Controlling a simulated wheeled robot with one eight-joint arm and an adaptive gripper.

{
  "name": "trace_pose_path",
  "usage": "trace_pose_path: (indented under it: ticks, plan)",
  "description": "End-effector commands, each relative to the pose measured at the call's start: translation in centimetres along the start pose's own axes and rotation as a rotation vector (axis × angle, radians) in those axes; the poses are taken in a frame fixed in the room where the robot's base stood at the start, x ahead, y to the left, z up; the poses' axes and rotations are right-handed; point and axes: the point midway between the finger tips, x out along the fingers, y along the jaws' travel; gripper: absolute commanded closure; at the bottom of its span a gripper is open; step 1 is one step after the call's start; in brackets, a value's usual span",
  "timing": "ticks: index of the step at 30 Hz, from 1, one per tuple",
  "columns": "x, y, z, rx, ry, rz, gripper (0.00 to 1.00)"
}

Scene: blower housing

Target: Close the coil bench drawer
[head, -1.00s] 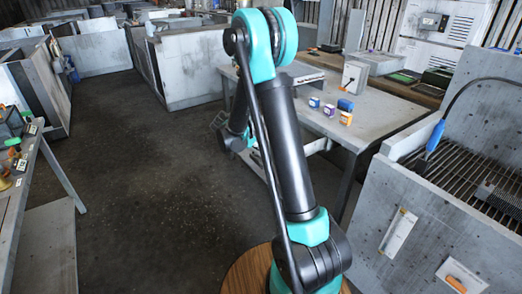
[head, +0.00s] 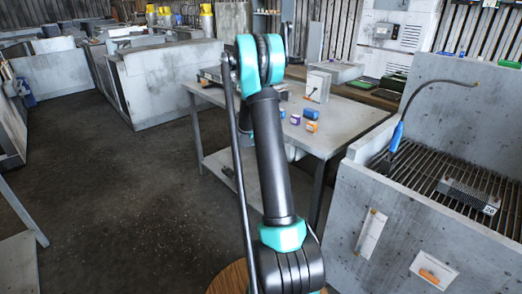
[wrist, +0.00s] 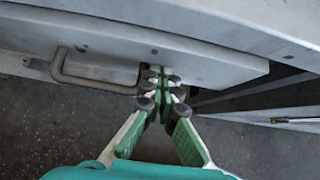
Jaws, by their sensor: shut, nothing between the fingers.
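In the wrist view, a grey drawer front (wrist: 110,50) with a dark bar handle (wrist: 95,82) runs across the picture under the edge of the bench top (wrist: 215,15). My gripper (wrist: 160,80) is shut and empty, its fingertips at the lower part of the drawer front, just right of the handle's right end. Whether they touch the front or the handle is hard to tell. In the head view the grey bench (head: 352,125) stands behind my arm, which hides my gripper and the drawer. How far the drawer stands out cannot be told.
Small blue and orange boxes (head: 311,120) and a white box (head: 318,87) stand on the bench. A grey tub with a grate (head: 440,185) and a blue-handled hose (head: 397,135) is close on the right. The dark floor (head: 120,190) to the left is open.

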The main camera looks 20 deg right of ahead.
Motion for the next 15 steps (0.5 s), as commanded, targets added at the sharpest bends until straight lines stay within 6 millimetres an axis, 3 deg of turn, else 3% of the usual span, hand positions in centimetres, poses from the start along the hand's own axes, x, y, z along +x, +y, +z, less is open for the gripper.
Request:
trace_pose_path:
  ticks: [6, 15]
  plan:
    - [1.4, 0.0, 1.4, 0.000, 0.001, 0.000, 1.00]
    - [1.8, 0.0, 1.8, 0.001, -0.002, 0.000, 1.00]
